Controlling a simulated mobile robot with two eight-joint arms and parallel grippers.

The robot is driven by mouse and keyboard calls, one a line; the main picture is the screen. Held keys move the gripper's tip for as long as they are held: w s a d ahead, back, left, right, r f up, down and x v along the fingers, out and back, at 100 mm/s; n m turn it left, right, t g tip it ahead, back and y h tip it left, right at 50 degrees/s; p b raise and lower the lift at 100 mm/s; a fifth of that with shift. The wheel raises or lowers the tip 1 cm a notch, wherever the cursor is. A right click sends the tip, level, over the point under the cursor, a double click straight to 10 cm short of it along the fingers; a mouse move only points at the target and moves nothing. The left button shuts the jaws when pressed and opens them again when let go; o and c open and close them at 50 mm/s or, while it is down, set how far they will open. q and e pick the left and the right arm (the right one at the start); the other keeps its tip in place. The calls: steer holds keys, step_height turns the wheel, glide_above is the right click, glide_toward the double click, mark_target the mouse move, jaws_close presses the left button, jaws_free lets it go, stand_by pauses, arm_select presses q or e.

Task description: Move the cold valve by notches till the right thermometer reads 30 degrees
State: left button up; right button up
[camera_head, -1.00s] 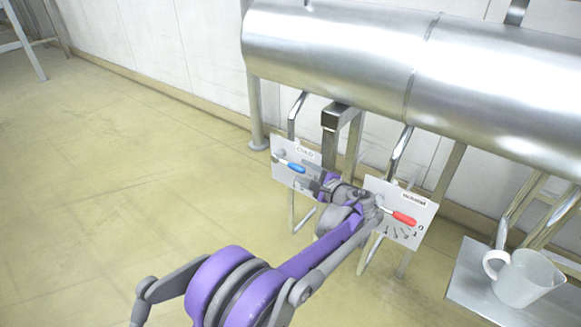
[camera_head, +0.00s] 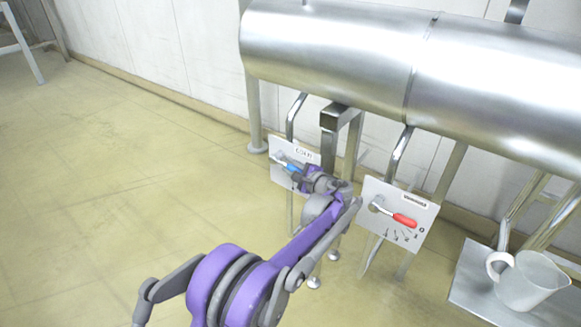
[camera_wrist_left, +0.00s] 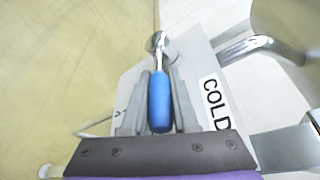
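The cold valve's blue handle (camera_head: 294,167) is on a white panel (camera_head: 282,147) under the steel tank. In the left wrist view the blue handle (camera_wrist_left: 160,100) points back toward my gripper from its metal pivot, beside the "COLD" label. My left gripper (camera_head: 299,172) is at this handle. Its two fingers (camera_wrist_left: 163,95) stand one on each side of the handle, close along it and apart from each other; firm contact is not visible. The gripper hides most of the cold panel's notch marks. My right gripper is not in view. No thermometer reading is visible.
A second panel (camera_head: 376,190) with a red-handled valve (camera_head: 404,220) and notch marks stands to the right of my left arm. The steel tank (camera_head: 330,45) hangs above both panels. A white jug (camera_head: 530,283) stands on a metal shelf (camera_head: 470,285) at right.

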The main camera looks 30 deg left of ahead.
arm_select(q)
jaws_close()
stand_by(0.8)
steer(key=f+t+y+b, duration=0.1)
steer(key=y, duration=0.1)
steer(key=f+m+y+b, duration=0.1)
steer(key=b, duration=0.1)
steer(key=shift+a+f+t+y, duration=0.1)
steer(key=shift+a+t+y, duration=0.25)
steer(key=shift+t+y, duration=0.05)
steer(key=o, duration=0.7)
jaws_free()
